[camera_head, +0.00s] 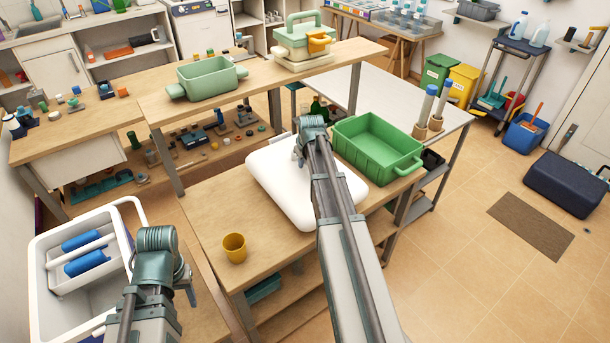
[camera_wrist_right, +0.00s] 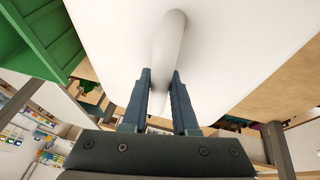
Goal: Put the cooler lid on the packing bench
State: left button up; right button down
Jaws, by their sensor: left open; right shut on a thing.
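The cooler lid (camera_head: 270,180) is a white, rounded slab over the wooden bench (camera_head: 200,210) in the middle of the head view. My right gripper (camera_head: 300,154) is shut on the lid's handle. In the right wrist view the lid (camera_wrist_right: 235,50) fills the top, with its raised handle between the fingers of the gripper (camera_wrist_right: 161,85). I cannot tell whether the lid touches the bench or hangs just above it. My arm hides part of the lid. My left gripper (camera_head: 172,268) is open and empty beside an open white cooler box (camera_head: 45,290).
A green crate (camera_head: 375,150) stands just right of the lid, close to it. A yellow cup (camera_head: 234,247) stands near the bench's front left. A higher bench behind holds a pale green pot (camera_head: 207,80) and a pale green box (camera_head: 300,35). Bare wood shows left of the lid.

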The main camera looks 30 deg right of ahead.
aim_at(305, 169)
jog(key=shift+f+b, duration=1.9)
jog(key=shift+r, duration=0.1)
jog(key=c, duration=1.1)
grip_release()
jog(key=shift+c, duration=0.2)
jog(key=o, duration=0.5)
jog(key=shift+c, duration=0.2)
jog(key=p+v, duration=1.1)
jog(key=v, duration=0.1)
